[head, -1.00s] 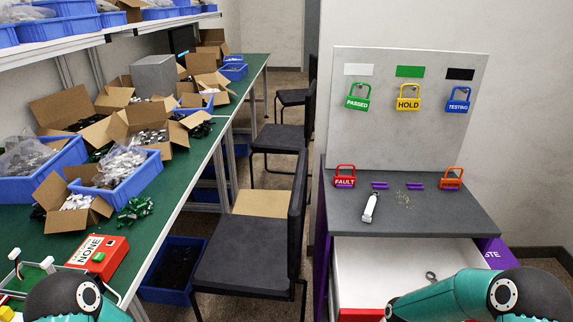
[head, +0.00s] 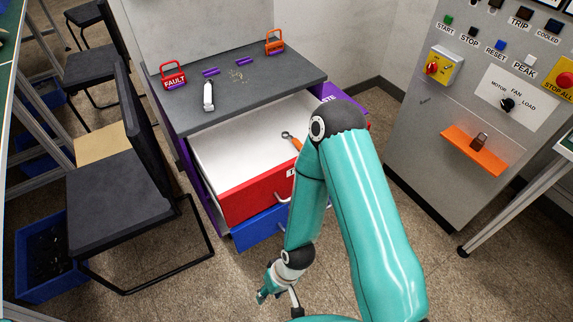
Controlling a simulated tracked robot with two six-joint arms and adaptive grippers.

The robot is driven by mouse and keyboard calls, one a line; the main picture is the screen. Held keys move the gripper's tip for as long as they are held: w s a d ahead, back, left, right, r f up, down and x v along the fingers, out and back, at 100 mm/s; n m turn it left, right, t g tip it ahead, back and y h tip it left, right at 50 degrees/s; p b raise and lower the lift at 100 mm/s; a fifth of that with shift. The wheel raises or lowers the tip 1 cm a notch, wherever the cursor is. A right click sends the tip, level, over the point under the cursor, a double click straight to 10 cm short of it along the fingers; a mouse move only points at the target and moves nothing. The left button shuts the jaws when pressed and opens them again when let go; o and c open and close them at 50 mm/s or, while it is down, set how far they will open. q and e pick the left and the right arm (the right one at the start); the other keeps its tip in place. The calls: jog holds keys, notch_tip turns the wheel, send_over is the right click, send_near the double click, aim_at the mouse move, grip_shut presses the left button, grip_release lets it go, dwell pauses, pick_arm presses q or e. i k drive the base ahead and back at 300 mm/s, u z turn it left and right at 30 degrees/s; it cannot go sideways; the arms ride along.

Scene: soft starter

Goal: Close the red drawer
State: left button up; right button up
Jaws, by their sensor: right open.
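The red drawer (head: 258,198) is pulled out of the cabinet under the grey top. Its white inside shows, with a wrench-like tool with an orange handle (head: 296,143) in it. The right end of its front and part of its handle are hidden behind my right arm. My right gripper (head: 270,292) is open and empty, low over the floor, in front of and below the drawers, apart from the red front. My left gripper is out of view.
A blue drawer (head: 262,229) sits just below the red one, also somewhat out. A black chair (head: 120,205) stands close at the left. A grey control panel (head: 440,120) stands at the right. Padlocks and a white tool (head: 208,97) lie on the cabinet top (head: 255,92).

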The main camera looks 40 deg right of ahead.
aim_at(247, 164)
jog(key=z, duration=0.85)
jog(key=k, duration=0.6)
jog(key=u, duration=0.3)
jog(key=i, duration=1.1)
jog(key=z, duration=0.05)
